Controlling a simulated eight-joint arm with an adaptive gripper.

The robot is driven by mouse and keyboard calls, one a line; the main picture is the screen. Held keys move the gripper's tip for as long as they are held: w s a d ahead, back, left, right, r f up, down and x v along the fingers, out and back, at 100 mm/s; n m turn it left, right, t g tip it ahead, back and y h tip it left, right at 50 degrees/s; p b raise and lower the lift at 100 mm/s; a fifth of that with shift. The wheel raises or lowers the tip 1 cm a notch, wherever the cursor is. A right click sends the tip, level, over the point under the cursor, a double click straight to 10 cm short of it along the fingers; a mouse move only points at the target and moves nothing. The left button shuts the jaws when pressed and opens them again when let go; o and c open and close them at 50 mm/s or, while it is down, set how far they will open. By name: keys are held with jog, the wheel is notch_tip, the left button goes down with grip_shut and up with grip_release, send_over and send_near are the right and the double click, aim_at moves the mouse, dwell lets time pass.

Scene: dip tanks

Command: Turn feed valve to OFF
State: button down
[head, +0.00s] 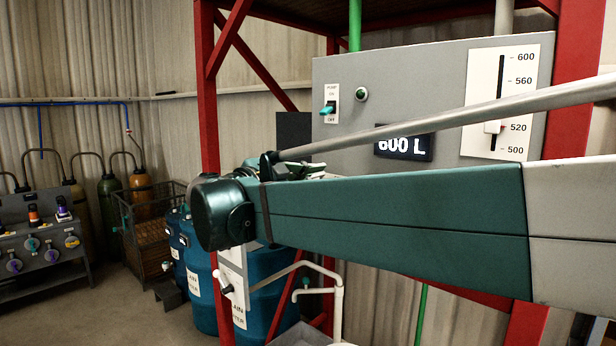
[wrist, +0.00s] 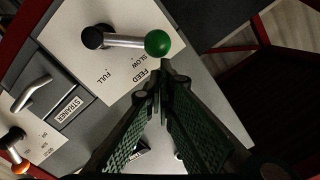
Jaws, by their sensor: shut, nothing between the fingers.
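The feed valve's lever (wrist: 125,41) shows in the wrist view, with a dark pivot at its left end and a green ball knob (wrist: 158,43) at its right end. It stands on a pale label plate (wrist: 72,30) that reads FEED, FULL and SLOW, all upside down here. I see no OFF mark beside this lever. My gripper (wrist: 166,82) is shut and empty, its tips just below the green knob in the picture and seemingly apart from it. In the head view my arm hides the gripper and the feed valve cannot be made out.
In the wrist view a STRAINER handle (wrist: 33,92) and an orange-knobbed lever (wrist: 14,138) lie left. In the head view a grey panel (head: 420,75) carries a pump switch (head: 328,108), a 600 L display (head: 404,146) and a slider scale (head: 500,100). Red posts (head: 207,90) frame it.

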jog(key=s+a+r, duration=0.3)
jog(key=s+a, duration=0.3)
jog(key=s, duration=0.3)
jog(key=shift+s+r, duration=0.2)
jog(key=shift+r, duration=0.1)
dwell(0.3)
jog(key=shift+d, duration=0.1)
